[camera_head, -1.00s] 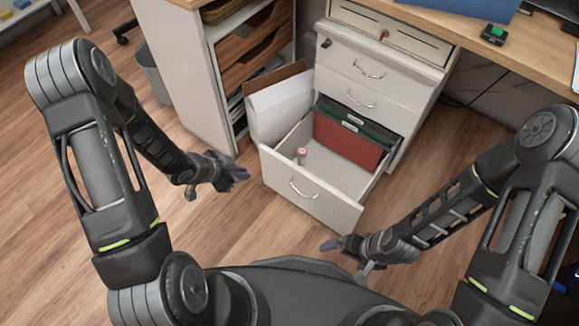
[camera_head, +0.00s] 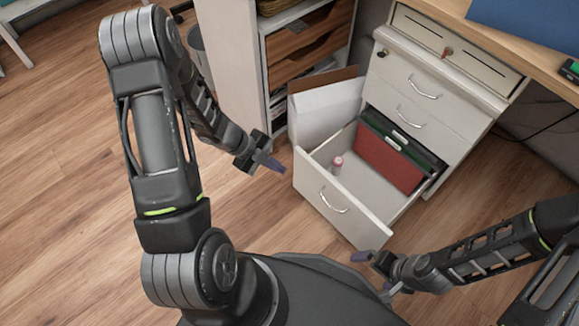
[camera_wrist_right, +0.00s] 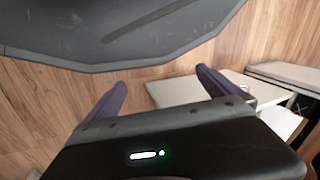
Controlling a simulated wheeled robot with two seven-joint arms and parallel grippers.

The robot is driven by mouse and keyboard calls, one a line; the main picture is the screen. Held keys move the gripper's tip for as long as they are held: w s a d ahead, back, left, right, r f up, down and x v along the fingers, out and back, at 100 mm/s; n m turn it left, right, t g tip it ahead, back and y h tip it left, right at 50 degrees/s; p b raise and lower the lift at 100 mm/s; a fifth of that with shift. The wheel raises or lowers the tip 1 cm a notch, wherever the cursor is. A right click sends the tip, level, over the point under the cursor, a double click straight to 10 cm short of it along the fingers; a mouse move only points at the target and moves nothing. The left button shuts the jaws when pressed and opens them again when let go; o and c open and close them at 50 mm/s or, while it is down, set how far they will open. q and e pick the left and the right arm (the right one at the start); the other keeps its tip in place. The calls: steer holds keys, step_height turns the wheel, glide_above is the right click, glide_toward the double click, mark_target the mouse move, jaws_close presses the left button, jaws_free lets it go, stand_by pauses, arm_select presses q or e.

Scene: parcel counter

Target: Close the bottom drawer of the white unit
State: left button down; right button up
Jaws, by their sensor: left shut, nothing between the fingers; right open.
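The white unit (camera_head: 440,92) stands under the wooden counter. Its bottom drawer (camera_head: 340,205) is pulled far out, with a curved metal handle (camera_head: 332,203) on its front. Inside are a red folder (camera_head: 388,163), darker folders behind it and a small pink-capped bottle (camera_head: 337,165). My left gripper (camera_head: 274,164) is shut and empty, just left of the drawer front and apart from it. My right gripper (camera_head: 370,268) is low, in front of the drawer's right corner. The right wrist view shows its two fingers (camera_wrist_right: 160,90) apart with nothing between them.
A white box with an open brown flap (camera_head: 318,108) stands beside the drawer's left side. A shelf cabinet (camera_head: 235,60) is at the left with a grey bin (camera_head: 196,45) behind it. Bare wooden floor (camera_head: 60,150) lies at the left.

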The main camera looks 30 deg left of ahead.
arm_select(q)
steer(key=b, duration=0.5)
glide_toward(316, 176)
step_height(316, 176, down, 5)
steer(key=s, duration=0.2)
steer(key=w+d, duration=0.2)
steer(key=w, duration=0.1)
steer(key=shift+w+d+r+b, duration=0.2)
steer(key=shift+r+b, duration=0.1)
steer(key=shift+r, duration=0.1)
steer(key=shift+w, duration=0.15)
